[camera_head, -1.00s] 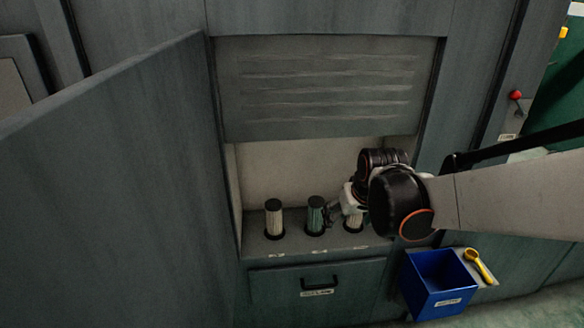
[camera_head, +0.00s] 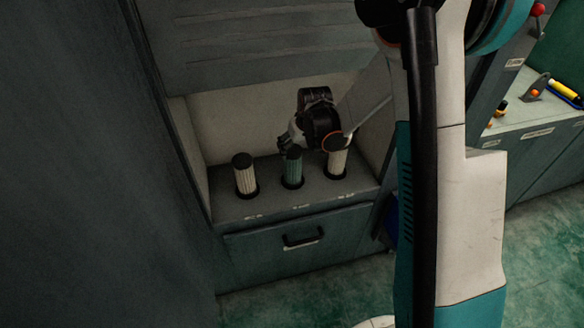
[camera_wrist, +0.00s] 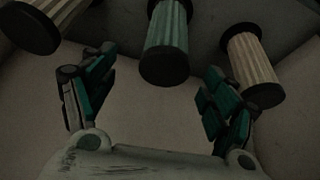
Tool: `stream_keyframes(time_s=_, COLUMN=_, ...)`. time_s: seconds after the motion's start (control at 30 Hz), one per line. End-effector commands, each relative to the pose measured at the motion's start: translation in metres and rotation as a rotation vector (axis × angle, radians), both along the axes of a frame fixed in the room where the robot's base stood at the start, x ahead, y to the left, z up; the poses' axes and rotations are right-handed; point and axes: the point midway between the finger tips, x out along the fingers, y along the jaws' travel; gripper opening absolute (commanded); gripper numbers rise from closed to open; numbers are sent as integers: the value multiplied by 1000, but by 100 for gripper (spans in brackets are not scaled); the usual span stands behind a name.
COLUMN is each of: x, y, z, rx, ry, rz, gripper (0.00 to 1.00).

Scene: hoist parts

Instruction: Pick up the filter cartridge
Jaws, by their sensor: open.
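Three ribbed filter cartridges with black caps stand upright in a row on a ledge inside a cabinet recess. In the head view the left one (camera_head: 245,176) is cream, the middle one (camera_head: 292,168) is green and the right one (camera_head: 337,160) is cream. My gripper (camera_head: 287,143) is by the top of the green cartridge, partly hiding it. In the wrist view the green cartridge (camera_wrist: 166,40) shows between the two spread fingers, with clear gaps on both sides. The cream ones (camera_wrist: 252,68) lie outside the fingers. My gripper is open and empty.
The recess has side walls and a raised panel (camera_head: 240,45) above. A drawer with a black handle (camera_head: 303,239) is below the ledge (camera_head: 270,208). A dark door (camera_head: 90,170) stands at the left. A counter (camera_head: 525,112) with tools is at the right.

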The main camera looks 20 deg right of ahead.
Motion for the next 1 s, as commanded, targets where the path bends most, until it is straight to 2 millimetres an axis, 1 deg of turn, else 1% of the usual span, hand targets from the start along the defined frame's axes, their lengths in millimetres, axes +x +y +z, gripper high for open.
stream_keyframes(time_s=0.03, x=3, y=1, z=-11, rx=0, ry=0, rz=0, gripper=79)
stream_keyframes(time_s=0.1, x=7, y=1, z=-19, rx=0, ry=0, rz=0, gripper=79)
stream_keyframes(time_s=0.43, x=14, y=4, z=-37, rx=0, ry=0, rz=1, gripper=79)
stream_keyframes(time_s=0.6, x=22, y=11, z=-60, rx=1, ry=0, rz=1, gripper=79)
stream_keyframes(time_s=0.7, x=27, y=11, z=-72, rx=0, ry=0, rz=0, gripper=79)
stream_keyframes(time_s=0.8, x=30, y=11, z=-77, rx=0, ry=0, rz=0, gripper=79)
stream_keyframes(time_s=1.0, x=30, y=11, z=-76, rx=0, ry=0, rz=0, gripper=79)
